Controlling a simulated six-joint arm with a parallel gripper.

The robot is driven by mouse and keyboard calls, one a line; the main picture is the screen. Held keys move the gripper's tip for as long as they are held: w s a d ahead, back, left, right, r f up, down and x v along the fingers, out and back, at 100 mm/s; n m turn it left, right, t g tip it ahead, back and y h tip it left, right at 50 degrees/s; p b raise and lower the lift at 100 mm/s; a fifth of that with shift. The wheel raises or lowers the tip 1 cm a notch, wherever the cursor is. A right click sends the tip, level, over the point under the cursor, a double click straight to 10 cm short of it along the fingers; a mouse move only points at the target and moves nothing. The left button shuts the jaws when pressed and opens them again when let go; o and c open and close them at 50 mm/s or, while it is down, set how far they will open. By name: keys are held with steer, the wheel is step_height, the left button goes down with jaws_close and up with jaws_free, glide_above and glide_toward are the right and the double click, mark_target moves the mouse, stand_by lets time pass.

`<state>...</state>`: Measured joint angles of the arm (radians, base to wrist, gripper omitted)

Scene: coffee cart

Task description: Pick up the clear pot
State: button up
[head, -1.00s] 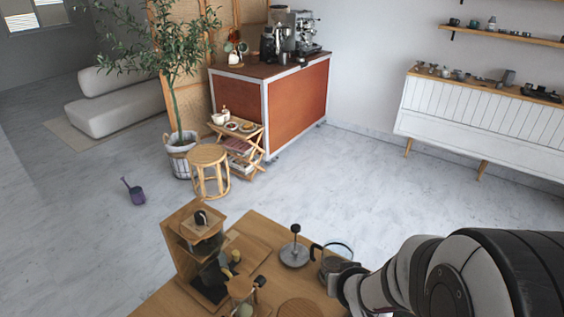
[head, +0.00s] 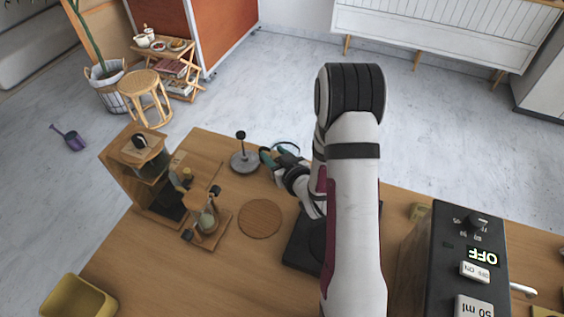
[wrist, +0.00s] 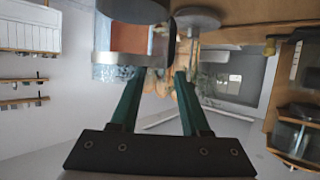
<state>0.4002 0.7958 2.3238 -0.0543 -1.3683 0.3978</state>
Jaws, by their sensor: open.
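The clear pot (head: 288,147) stands at the far edge of the wooden table in the head view; only its round glass rim shows, the rest hidden behind my gripper (head: 274,157). In the wrist view the pot (wrist: 127,60) is close, at upper left, with a metal band around clear glass. A dark upright part that looks like its handle (wrist: 168,42) is beside it. My gripper (wrist: 158,80) is open, its two green fingers pointing toward the pot, with the handle ahead between the tips. I cannot tell whether they touch.
A plunger with a grey disc (head: 244,162) stands just left of my gripper. A round wooden mat (head: 260,218), a wooden stand (head: 135,170) and a board with small tools (head: 207,235) are on the table. A black machine (head: 455,265) is at right, a yellow bin (head: 78,299) at front left.

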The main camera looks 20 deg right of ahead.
jaws_close()
stand_by(1.3)
